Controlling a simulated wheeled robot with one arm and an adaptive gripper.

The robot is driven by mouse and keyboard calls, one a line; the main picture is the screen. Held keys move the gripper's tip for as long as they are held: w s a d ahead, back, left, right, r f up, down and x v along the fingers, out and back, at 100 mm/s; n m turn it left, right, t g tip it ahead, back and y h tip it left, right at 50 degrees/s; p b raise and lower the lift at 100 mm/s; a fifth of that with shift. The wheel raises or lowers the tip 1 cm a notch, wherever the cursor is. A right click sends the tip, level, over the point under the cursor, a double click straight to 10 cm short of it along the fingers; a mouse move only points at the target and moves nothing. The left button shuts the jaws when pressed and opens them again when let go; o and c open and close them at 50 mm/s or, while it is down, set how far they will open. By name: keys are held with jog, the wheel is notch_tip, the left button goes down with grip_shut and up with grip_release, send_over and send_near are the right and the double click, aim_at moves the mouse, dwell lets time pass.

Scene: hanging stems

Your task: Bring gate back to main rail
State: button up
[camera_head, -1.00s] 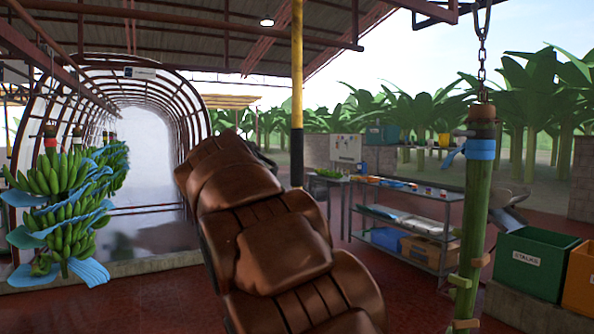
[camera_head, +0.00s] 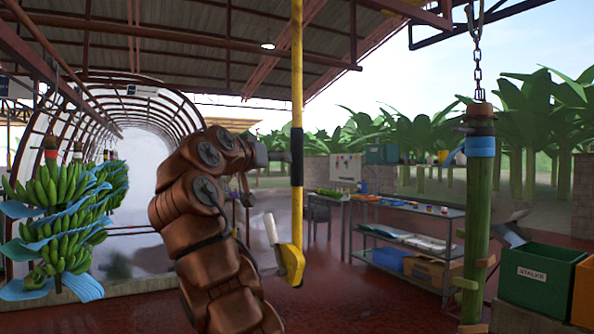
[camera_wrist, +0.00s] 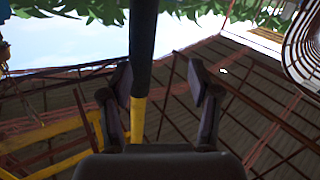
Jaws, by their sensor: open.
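A yellow pole (camera_head: 297,70) with a black grip section (camera_head: 297,155) hangs from the roof area in the head view. At its lower end is a yellow bracket (camera_head: 291,264) with a white handle (camera_head: 271,228). My gripper (camera_head: 280,156) is open at the height of the black section, just left of it. In the wrist view the black section (camera_wrist: 143,45) and yellow part (camera_wrist: 138,118) run between the spread fingers of my gripper (camera_wrist: 160,82). Contact cannot be told. Overhead rails (camera_head: 50,75) run at upper left; which part is the gate is unclear.
A banana bunch with blue sheets (camera_head: 58,215) hangs at left by an arched tunnel (camera_head: 185,110). A green stalk (camera_head: 477,220) hangs on a chain at right. Steel shelves (camera_head: 410,240) and a green stalks crate (camera_head: 540,275) stand behind. Red floor is open between.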

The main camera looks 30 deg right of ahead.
aim_at(293, 161)
jog(key=shift+w+d+f+m+h+p, duration=0.15)
jog(key=shift+w+d+m+p, duration=0.15)
jog(key=shift+d, duration=1.05)
jog(key=shift+w+d+m+h+p, duration=0.25)
jog(key=shift+w+d+m, duration=0.15)
jog(key=shift+d, duration=1)
jog(key=shift+w+d+f+m+h+p, duration=0.1)
jog(key=shift+w+d+m+p, duration=0.25)
jog(key=shift+d, duration=1)
jog(key=shift+s, duration=0.1)
grip_shut()
